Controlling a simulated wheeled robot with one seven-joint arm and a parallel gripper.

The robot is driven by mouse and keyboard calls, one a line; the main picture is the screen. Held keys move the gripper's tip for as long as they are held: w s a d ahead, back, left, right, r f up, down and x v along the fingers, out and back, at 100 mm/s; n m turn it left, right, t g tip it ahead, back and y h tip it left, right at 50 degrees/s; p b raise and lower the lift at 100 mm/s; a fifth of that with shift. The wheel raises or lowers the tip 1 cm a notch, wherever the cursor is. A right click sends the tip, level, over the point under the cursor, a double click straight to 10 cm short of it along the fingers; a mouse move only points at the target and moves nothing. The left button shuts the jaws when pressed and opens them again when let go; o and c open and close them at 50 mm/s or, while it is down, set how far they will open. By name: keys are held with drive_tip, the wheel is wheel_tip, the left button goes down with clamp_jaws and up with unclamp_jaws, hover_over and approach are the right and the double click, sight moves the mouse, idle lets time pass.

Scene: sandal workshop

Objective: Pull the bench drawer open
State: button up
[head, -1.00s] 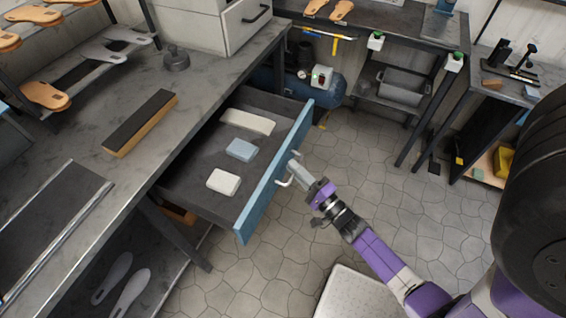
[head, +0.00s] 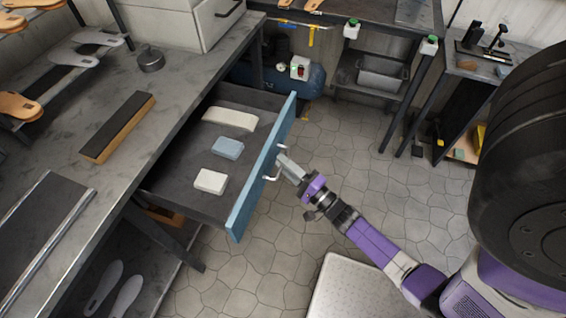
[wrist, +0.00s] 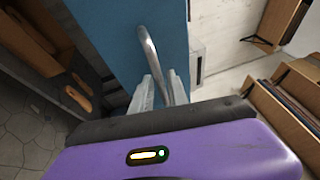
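The bench drawer (head: 185,195) stands well out from under the bench, with its dark inside showing. Its blue front panel (head: 262,170) faces my arm and carries a pale bar handle (head: 271,179). My gripper (head: 283,163) is at the handle, reaching in from the lower right. In the wrist view the curved metal handle (wrist: 147,45) runs down between my two fingers (wrist: 164,92), which look closed around it, in front of the blue panel (wrist: 105,35). The lower end of the handle is hidden by my gripper.
A dark-topped wooden block (head: 118,128) lies on the bench (head: 75,165). The tiled floor (head: 370,160) right of the drawer is clear.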

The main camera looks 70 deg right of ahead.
drive_tip(key=b+v, duration=0.1)
drive_tip(key=v, duration=0.6)
drive_tip(key=shift+s, duration=0.1)
idle(0.5)
drive_tip(key=s+a+r+n+g+y, duration=0.2)
drive_tip(key=s+a+r+n+y, duration=0.1)
drive_tip(key=a+r+n, duration=0.6)
drive_tip(key=s+a+r+n+g+y, duration=0.1)
drive_tip(key=s+a+r+n+y, duration=0.2)
drive_tip(key=a+r+n, duration=0.6)
drive_tip(key=a+n+y, duration=0.1)
drive_tip(key=a+n, duration=0.4)
drive_tip(key=shift+s+a+g, duration=0.2)
drive_tip(key=shift+s+g, duration=0.2)
